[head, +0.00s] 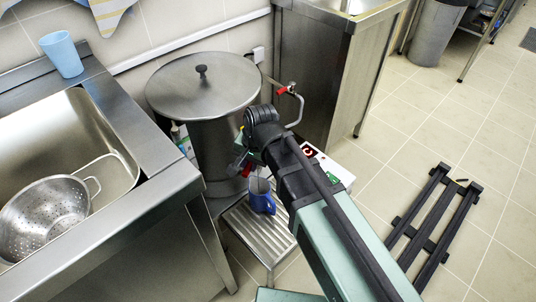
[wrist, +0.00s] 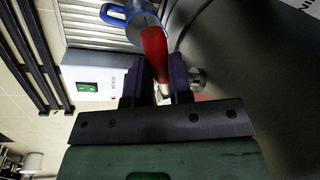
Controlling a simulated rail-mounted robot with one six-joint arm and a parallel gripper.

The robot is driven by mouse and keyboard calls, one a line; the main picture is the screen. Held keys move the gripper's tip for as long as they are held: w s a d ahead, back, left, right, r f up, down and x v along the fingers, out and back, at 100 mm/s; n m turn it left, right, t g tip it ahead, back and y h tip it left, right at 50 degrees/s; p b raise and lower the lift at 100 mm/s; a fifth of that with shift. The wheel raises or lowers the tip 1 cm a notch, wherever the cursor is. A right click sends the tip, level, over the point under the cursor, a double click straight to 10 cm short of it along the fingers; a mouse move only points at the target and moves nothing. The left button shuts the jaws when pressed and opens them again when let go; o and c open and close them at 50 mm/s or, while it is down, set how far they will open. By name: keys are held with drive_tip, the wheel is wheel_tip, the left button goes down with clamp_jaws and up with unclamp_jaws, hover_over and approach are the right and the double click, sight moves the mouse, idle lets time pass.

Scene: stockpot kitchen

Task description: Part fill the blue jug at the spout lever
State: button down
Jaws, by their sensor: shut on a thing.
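The blue jug (head: 262,203) stands upright on a slatted metal stand (head: 247,235) below the stockpot (head: 214,150). In the wrist view the jug (wrist: 117,15) is at the top edge, partly cut off, and I cannot tell how full it is. My gripper (head: 248,160) is above the jug, at the lower side of the pot. In the wrist view the gripper (wrist: 160,75) has its dark fingers shut on the red spout lever (wrist: 155,42). The lever also shows in the head view (head: 247,170). The spout mouth and any water stream are hard to make out.
A sink counter (head: 150,190) with a colander (head: 45,215) and a light blue cup (head: 62,53) is at left. A pipe with another red handle (head: 284,90) is behind. A white box (head: 335,172) stands by the stand. Black rails (head: 440,215) lie on the floor at right.

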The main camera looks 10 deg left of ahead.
drive_tip(key=c, duration=1)
unclamp_jaws()
drive_tip(key=shift+c, duration=0.2)
drive_tip(key=shift+r, duration=0.1)
wheel_tip(320, 180, up, 10)
drive_tip(key=d+p, duration=0.2)
drive_tip(key=p, duration=0.8)
drive_tip(key=shift+s+r+p, duration=0.15)
drive_tip(key=shift+r+p, duration=0.1)
drive_tip(key=shift+p, duration=0.05)
